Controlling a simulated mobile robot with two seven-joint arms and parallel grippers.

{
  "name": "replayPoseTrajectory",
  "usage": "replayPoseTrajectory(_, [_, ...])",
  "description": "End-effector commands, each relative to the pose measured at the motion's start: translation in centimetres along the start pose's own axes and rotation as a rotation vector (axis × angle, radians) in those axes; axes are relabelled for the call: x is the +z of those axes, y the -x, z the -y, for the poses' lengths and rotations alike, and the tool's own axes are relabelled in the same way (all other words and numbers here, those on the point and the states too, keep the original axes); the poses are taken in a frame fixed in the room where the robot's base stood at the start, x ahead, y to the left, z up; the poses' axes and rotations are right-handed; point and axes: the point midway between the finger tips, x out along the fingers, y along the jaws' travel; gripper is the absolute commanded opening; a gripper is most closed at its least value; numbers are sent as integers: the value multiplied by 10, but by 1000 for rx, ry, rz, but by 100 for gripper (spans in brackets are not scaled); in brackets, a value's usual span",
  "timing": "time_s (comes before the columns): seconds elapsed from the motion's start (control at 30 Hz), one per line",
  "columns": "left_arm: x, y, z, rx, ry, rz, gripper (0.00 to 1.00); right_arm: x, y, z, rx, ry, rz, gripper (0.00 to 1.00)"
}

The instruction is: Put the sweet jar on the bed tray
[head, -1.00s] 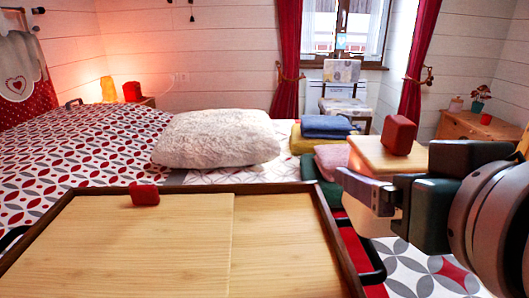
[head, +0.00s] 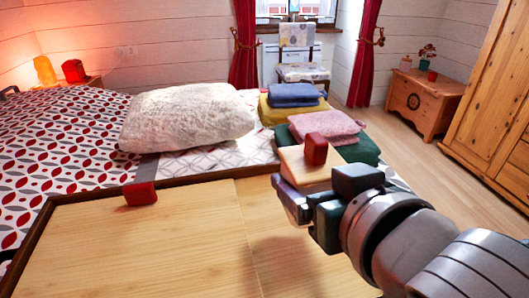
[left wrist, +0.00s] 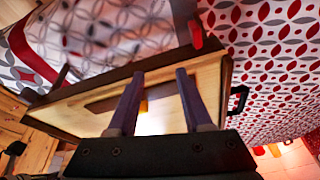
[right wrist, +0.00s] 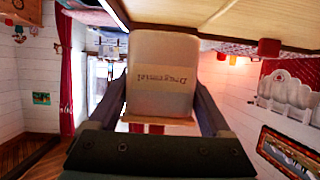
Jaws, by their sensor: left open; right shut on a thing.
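The sweet jar has a wooden lid (head: 300,168) with a red knob (head: 316,149). In the right wrist view its pale body (right wrist: 162,60) carries a printed label. My right gripper (head: 292,195) is shut on the jar and holds it upright. In the head view the jar overlaps the far right part of the bed tray (head: 140,250), a light wooden board with a dark rim. Its body is mostly hidden there, so its height above the board is unclear. My left gripper (left wrist: 158,75) is open and empty; the tray (left wrist: 72,108) lies beyond its fingers.
A small red block (head: 140,193) stands near the tray's far rim. A white fluffy pillow (head: 188,122) and stacked folded textiles (head: 335,128) lie behind the tray on the bed. Most of the tray's board is clear.

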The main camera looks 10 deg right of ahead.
Motion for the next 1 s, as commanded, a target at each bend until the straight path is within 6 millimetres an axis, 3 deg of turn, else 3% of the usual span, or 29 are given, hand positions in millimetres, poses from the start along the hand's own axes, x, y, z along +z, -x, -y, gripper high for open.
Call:
replayPoseTrajectory(0.47, [9, -26, 2, -7, -8, 2, 50, 55, -24, 0, -1, -2, -4, 0])
replayPoseTrajectory(0.93, [10, -29, 2, -9, -9, 2, 50, 61, -26, 1, -2, -2, -5, 0])
replayPoseTrajectory(0.97, [10, -28, 2, -9, -9, 2, 50, 61, -26, 0, -1, -2, -1, 86])
replayPoseTrajectory(1.0, [10, -28, 2, -9, -9, 2, 50, 61, -26, 0, -1, -2, -1, 90])
